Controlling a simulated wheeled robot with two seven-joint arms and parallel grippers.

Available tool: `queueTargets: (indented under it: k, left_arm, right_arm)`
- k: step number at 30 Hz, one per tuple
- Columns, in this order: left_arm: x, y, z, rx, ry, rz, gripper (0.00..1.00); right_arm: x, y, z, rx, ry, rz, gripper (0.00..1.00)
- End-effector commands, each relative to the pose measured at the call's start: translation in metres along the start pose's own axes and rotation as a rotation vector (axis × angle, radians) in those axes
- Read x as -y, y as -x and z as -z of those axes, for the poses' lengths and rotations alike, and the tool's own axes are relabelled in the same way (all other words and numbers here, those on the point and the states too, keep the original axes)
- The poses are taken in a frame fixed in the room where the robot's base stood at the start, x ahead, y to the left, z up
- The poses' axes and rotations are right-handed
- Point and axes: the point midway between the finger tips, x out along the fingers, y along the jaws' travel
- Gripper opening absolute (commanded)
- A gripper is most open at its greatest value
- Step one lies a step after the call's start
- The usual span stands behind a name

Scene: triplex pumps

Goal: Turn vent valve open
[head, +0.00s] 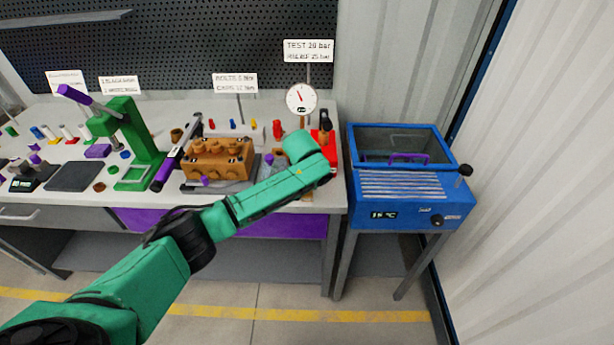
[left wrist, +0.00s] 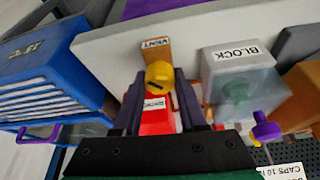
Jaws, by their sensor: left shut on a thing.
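The vent valve is a yellow knob (left wrist: 159,74) with a dark slot, seen in the left wrist view. A "VENT" label (left wrist: 157,44) sits beyond it on an orange-brown piece. My left gripper (left wrist: 160,86) is shut on the yellow knob, with one dark finger on each side. A red body (left wrist: 155,118) with a small white label shows between the fingers. In the head view my green arm reaches the red test unit (head: 330,150) at the bench's right end, and the arm hides the knob and fingers. My right gripper is not in view.
A clear box labelled "BLOCK" (left wrist: 232,85) and a purple knob (left wrist: 266,131) stand beside the gripper. A round gauge (head: 301,98) rises behind the arm. An orange pump block (head: 215,160) lies left. A blue heated cabinet (head: 415,205) stands right of the bench.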

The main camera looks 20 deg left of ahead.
Motion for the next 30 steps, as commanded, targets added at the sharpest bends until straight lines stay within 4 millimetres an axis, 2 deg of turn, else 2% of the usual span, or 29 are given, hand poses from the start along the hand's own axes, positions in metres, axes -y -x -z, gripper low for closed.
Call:
queueTargets:
  k: [1, 4, 12, 21, 30]
  left_arm:
    - [-0.002, 0.004, 0.001, 0.002, 0.041, 0.015, 0.00]
    - [-0.001, 0.003, 0.001, 0.001, 0.128, 0.051, 0.00]
    - [-0.002, 0.000, 0.000, 0.001, 0.365, 0.149, 0.00]
    - [-0.001, -0.002, 0.000, -0.002, 0.614, 0.253, 0.00]
    - [0.000, -0.002, 0.001, -0.004, 0.784, 0.325, 0.00]
  right_arm:
    - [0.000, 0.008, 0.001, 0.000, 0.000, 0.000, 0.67]
    - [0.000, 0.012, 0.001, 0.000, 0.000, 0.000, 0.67]
    - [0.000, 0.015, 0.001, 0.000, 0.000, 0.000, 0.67]
    - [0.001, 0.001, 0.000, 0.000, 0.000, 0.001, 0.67]
    - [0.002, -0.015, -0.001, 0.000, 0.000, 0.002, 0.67]
